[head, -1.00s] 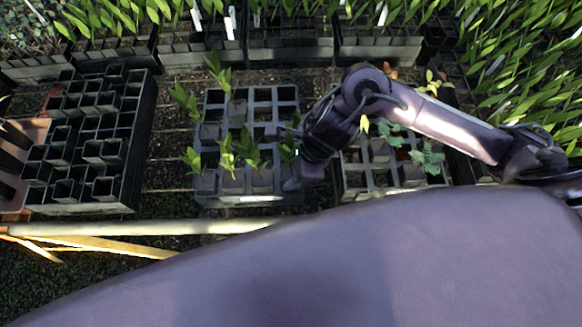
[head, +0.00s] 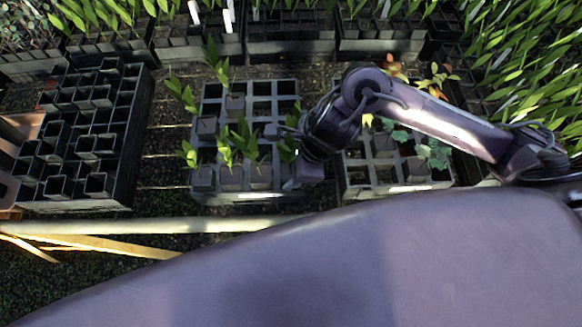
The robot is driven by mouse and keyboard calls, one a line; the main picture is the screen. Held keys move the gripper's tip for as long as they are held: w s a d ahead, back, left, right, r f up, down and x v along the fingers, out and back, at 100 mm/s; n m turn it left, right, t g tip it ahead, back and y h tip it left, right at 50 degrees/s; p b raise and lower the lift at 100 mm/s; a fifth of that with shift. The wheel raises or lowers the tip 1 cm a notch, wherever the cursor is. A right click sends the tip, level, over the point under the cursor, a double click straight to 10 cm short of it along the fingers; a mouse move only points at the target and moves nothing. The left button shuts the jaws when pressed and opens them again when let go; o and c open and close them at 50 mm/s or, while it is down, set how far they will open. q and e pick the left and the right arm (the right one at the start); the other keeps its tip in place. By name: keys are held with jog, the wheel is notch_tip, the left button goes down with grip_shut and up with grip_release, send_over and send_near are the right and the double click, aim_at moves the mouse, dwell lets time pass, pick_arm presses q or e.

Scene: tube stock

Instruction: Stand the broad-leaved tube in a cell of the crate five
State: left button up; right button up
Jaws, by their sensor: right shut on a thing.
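My right gripper (head: 281,158) is over the right side of the middle grey crate (head: 250,198), seen from above. It is shut on a tube with green broad leaves (head: 287,150); the tube's body is mostly hidden by the gripper and wrist. I cannot tell whether its base is inside a cell. Several similar leafy tubes stand in the crate's left column and front row, one of them at the front left (head: 203,177). Empty cells show at the back and middle right. No crate number is readable. My left gripper is not in view.
A grey crate (head: 400,187) with blue-green and orange-leaved seedlings stands to the right, partly under my right arm. A black crate (head: 128,150) of empty pots stands left. Planted trays (head: 290,47) line the back. A pale rail (head: 150,227) runs in front.

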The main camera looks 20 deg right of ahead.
jog(key=shift+f+b, duration=0.3)
jog(key=shift+b, duration=0.2)
jog(key=o, duration=1.5)
jog(key=shift+c, duration=0.2)
jog(key=shift+r, duration=0.1)
jog(key=v, duration=0.7)
jog(key=shift+r+p, duration=0.3)
jog(key=shift+s+d+r, duration=0.1)
jog(key=shift+d, duration=0.05)
